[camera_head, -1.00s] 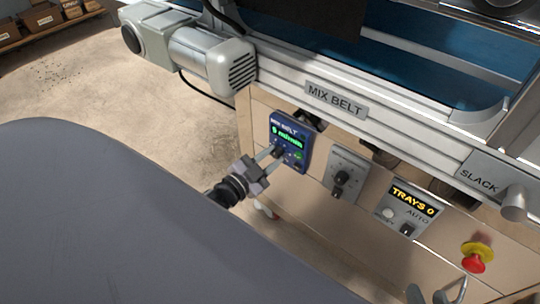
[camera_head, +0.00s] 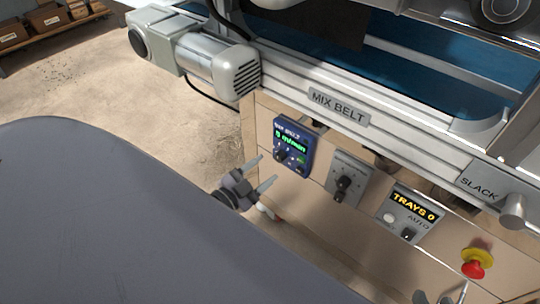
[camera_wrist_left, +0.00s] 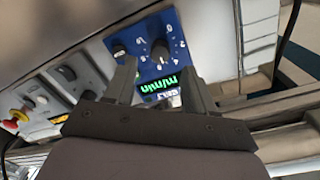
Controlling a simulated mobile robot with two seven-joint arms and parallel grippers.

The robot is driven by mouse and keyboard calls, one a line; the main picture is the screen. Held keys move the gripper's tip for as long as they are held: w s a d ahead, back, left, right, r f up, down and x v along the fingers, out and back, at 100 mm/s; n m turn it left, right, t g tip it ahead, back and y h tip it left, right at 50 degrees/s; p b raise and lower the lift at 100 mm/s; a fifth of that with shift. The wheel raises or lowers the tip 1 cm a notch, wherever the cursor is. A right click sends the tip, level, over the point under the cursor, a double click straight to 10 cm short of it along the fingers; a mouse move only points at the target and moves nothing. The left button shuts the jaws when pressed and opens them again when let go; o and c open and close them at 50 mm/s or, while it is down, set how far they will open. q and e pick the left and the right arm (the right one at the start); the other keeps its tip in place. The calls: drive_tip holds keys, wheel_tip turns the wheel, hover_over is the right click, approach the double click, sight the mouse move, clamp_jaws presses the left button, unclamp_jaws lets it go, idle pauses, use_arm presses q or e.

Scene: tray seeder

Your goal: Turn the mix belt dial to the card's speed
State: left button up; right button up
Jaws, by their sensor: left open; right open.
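The blue mix belt panel (camera_head: 304,133) hangs below the belt frame. Its green display (camera_head: 291,142) seems to read 5 m/min. The dark dial (camera_head: 281,155) sits below the display; in the left wrist view the dial (camera_wrist_left: 159,50) is ringed by numbers, upside down. My left gripper (camera_head: 266,171) is open and empty, just below and left of the panel, apart from the dial. In the left wrist view its fingers (camera_wrist_left: 158,66) spread below the dial. My right gripper (camera_head: 440,294) is open at the bottom edge, partly cut off. I cannot make out a speed card.
A grey panel with a dark knob (camera_head: 344,184) is right of the mix belt panel. Beyond it are the TRAYS 0 panel (camera_head: 425,207) and a red emergency button (camera_head: 474,263). A motor (camera_head: 215,68) juts out at upper left. Open floor lies left of the machine.

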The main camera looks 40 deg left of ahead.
use_arm(q)
drive_tip(key=shift+s+a, duration=0.15)
drive_tip(key=shift+s, duration=1.15)
